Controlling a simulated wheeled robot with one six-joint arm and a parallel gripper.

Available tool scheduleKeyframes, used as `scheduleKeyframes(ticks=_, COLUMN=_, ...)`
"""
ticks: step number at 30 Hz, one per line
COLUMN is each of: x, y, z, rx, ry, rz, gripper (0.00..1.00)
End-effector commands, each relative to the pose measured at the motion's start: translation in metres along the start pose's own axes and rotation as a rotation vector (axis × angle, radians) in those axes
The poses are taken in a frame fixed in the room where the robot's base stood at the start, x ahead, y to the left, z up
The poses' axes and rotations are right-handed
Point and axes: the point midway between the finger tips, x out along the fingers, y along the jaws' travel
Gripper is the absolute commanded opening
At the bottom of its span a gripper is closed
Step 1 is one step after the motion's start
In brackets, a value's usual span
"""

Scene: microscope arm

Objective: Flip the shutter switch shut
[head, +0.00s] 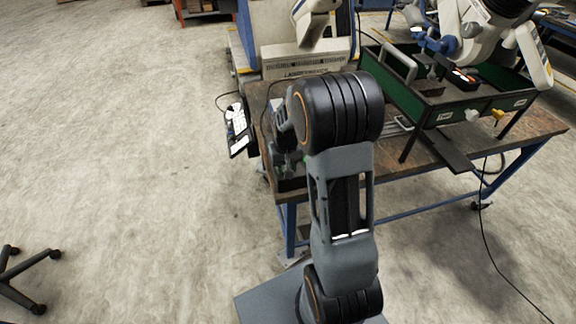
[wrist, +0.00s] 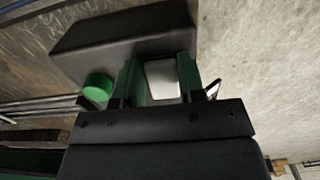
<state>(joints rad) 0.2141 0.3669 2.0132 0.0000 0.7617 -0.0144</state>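In the wrist view, a black box (wrist: 85,42) lies ahead of my gripper (wrist: 158,72). A pale, roughly square plate (wrist: 162,80), which may be the shutter switch, shows between my two green fingers. The fingers stand apart on either side of it, and I cannot tell whether they touch it. A round green knob or button (wrist: 97,88) sits beside the box, left of the fingers.
The workbench (head: 430,160) carries a green-walled tray (head: 398,72) at the right, with a white robot arm (head: 470,45) above it. A dark panel with white patches (head: 237,130) is at the bench's left edge. The floor at left is mostly clear.

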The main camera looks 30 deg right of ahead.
Motion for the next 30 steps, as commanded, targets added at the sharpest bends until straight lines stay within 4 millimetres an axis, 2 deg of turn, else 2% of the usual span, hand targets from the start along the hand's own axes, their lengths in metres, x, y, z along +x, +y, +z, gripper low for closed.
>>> scheduleKeyframes(ticks=1, x=-0.0001, y=0.0, z=0.0, rx=0.0, ry=0.0, rz=0.0, gripper=0.32)
scheduleKeyframes(ticks=8, x=-0.0002, y=0.0002, z=-0.0001, rx=0.0, ry=0.0, rz=0.0, gripper=0.1)
scheduleKeyframes(ticks=13, x=-0.0053, y=0.0002, z=-0.002, rx=0.0, ry=-0.055, rz=0.0, gripper=0.1)
scheduleKeyframes(ticks=24, x=-0.0073, y=0.0003, z=-0.0087, rx=0.0, ry=-0.364, rz=0.0, gripper=0.1)
scheduleKeyframes(ticks=30, x=-0.0059, y=0.0003, z=-0.0093, rx=0.001, ry=-0.4, rz=0.0, gripper=0.1)
